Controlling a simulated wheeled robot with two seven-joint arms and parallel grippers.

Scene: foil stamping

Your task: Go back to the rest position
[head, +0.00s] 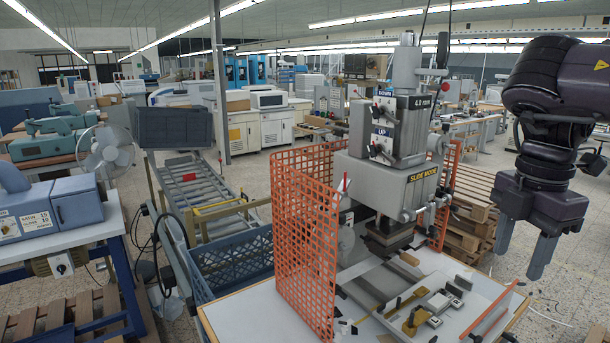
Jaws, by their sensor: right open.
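My right gripper (522,245) hangs at the right side of the head view, pointing down. Its two grey fingers are apart with nothing between them. It is to the right of the foil stamping press (392,170) and appears above the level of the work table. My right arm comes in from the upper right. My left gripper is not in view. The press stands on a white table (240,318), and its head carries "UP", "DOWN" and "SLIDE MODE" labels.
An orange mesh guard (300,235) stands at the press's left, with another part at its right. Small tools and a yellow piece (415,322) lie on the table front. A blue crate (235,265) and wooden pallets (470,225) flank the table. Floor shows at the right.

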